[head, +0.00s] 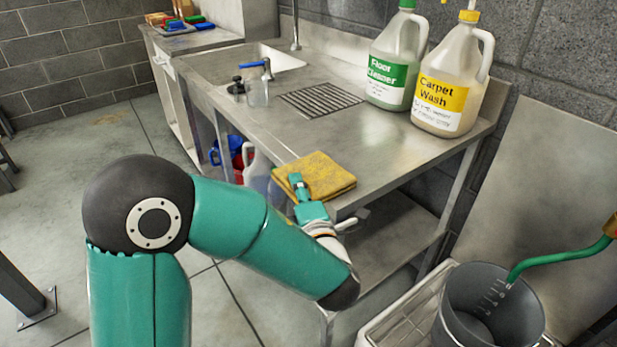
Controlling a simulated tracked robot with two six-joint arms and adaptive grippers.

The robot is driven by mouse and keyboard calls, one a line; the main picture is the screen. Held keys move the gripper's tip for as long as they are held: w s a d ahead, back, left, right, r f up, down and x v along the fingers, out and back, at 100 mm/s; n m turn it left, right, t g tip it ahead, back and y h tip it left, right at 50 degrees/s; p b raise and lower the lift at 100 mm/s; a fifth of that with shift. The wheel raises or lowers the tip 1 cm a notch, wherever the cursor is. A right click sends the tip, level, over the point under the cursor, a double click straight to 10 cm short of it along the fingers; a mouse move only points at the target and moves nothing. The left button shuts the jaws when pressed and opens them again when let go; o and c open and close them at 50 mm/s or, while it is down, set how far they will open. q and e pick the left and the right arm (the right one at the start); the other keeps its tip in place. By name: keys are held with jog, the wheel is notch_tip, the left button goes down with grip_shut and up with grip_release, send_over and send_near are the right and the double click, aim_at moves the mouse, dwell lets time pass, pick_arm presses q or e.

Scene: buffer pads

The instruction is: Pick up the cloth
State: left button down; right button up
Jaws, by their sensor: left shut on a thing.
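A folded yellow cloth (322,177) lies at the near edge of the steel counter (375,152). My left gripper (296,181) is at the cloth's left side, shut on its near left edge. Part of the gripper is hidden behind my own teal forearm and wrist. I cannot tell whether the cloth is lifted off the counter. My right gripper is not in view.
Two large jugs, Floor Cleaner (392,68) and Carpet Wash (449,84), stand at the counter's back right. A clear spray bottle (256,88) stands by the sink (243,63). A grey bucket (489,303) with a green hose (560,256) is at lower right.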

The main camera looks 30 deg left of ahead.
pick_arm(q)
notch_tip(320, 180, up, 20)
jog(key=p, duration=0.6)
jog(key=shift+p, duration=0.3)
jog(key=shift+r, duration=0.1)
